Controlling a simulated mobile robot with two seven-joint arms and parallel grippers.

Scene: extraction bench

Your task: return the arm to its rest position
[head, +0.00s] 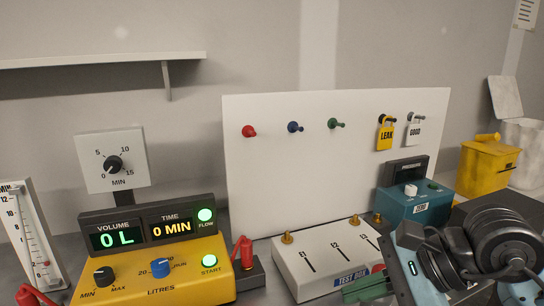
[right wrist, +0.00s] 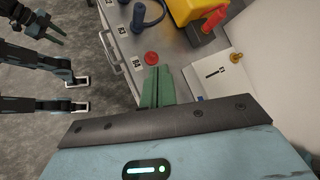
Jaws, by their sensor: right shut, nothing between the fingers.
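My right gripper (head: 365,287) is at the lower right of the head view, low in front of the white test base (head: 318,262). Its green fingers are together and hold nothing; they also show in the right wrist view (right wrist: 156,87), pointing at the bench edge near a red round piece (right wrist: 151,58). My right arm (head: 415,270) comes in from the lower right and hides part of the bench. My left gripper is out of the head view. Dark parts with green fingers (right wrist: 50,27) at the upper left of the right wrist view look like my left gripper, too small to judge.
A yellow meter (head: 205,285) stands left of the test base, with red clips beside it. A white board (head: 290,170) with coloured pegs and two tags stands behind. Floor (right wrist: 60,150) is open before the bench.

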